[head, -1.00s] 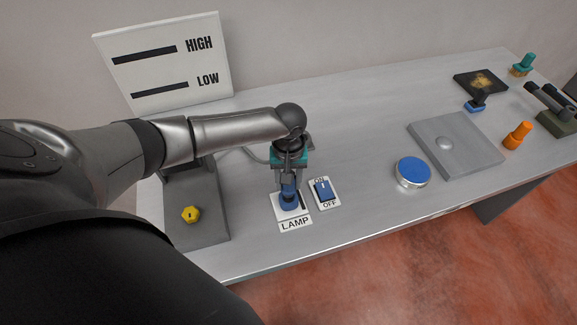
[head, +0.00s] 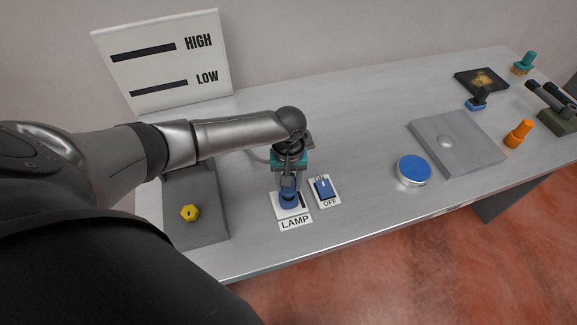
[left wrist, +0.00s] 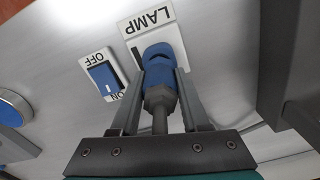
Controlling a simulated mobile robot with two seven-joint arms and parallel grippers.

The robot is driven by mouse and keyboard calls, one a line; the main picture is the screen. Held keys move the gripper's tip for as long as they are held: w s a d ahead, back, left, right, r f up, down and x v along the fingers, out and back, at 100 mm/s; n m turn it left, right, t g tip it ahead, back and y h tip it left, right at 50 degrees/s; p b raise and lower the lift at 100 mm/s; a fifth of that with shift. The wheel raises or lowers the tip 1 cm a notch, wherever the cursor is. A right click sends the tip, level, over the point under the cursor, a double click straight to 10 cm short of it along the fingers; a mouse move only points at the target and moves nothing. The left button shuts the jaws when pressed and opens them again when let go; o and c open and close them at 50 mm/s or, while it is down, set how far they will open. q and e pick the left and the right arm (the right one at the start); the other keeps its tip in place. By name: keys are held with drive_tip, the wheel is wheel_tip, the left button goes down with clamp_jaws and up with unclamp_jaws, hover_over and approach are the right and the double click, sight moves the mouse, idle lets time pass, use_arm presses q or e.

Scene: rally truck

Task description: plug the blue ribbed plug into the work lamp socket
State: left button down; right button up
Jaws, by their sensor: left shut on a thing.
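The blue plug (head: 289,186) is upright between the fingers of my left gripper (head: 288,190), directly over the blue work lamp socket (head: 289,204) on the white LAMP plate (head: 294,223). In the left wrist view, my left gripper (left wrist: 160,100) is shut on the plug (left wrist: 160,78), one finger on each side of it. The plug's front end meets the round blue socket (left wrist: 158,51) with no clear gap. How deep it sits is hidden. My right gripper is not in view.
A blue ON/OFF switch (head: 325,189) stands close right of the socket. A grey stand with a yellow knob (head: 190,213) is to the left, with a HIGH/LOW board (head: 165,65) behind. A blue-topped round tin (head: 413,169) and an orange peg (head: 519,133) are farther right.

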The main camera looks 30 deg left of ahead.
use_arm(q)
drive_tip(key=shift+f+b, duration=0.55)
drive_tip(key=shift+f, duration=0.65)
drive_tip(key=shift+c, duration=1.6)
unclamp_jaws()
drive_tip(key=shift+r, duration=0.1)
wheel_tip(320, 180, up, 15)
drive_tip(key=shift+r+p, duration=0.1)
drive_tip(key=shift+p, duration=0.85)
drive_tip(key=shift+s, duration=0.1)
